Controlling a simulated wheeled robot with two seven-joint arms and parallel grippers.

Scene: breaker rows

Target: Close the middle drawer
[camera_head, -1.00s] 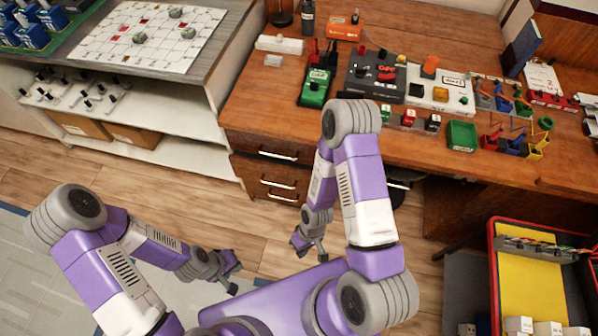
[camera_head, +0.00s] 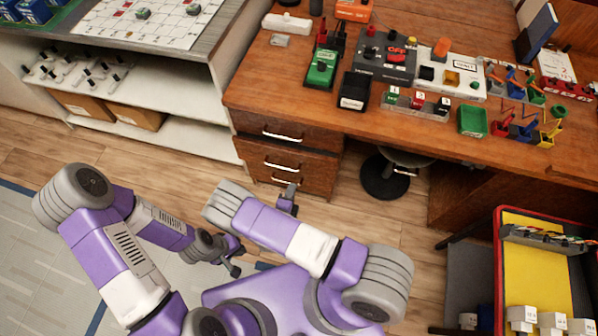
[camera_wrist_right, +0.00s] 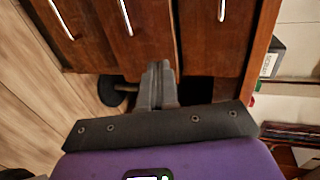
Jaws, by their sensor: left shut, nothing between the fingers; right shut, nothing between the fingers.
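A wooden drawer stack sits under the desk's left end. The middle drawer (camera_head: 312,170) has a silver bar handle and lies between the top drawer (camera_head: 318,140) and the bottom drawer. It seems to stand out a little, but I cannot tell how far. The right wrist view shows the middle drawer (camera_wrist_right: 143,42) sideways. My right gripper (camera_head: 291,188) is shut and empty, low in front of the stack; its fingertips (camera_wrist_right: 160,66) overlap the drawer fronts in that view, and contact is unclear. My left gripper (camera_head: 237,271) is shut and empty, above the floor and away from the drawers.
The desk top (camera_head: 390,125) carries switch boxes, a green tray (camera_head: 472,121) and small bins. A round stool base (camera_head: 385,178) stands right of the drawers. A white shelf unit (camera_head: 190,137) stands left. A red-rimmed yellow crate (camera_head: 525,270) is at right. Floor before the drawers is open.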

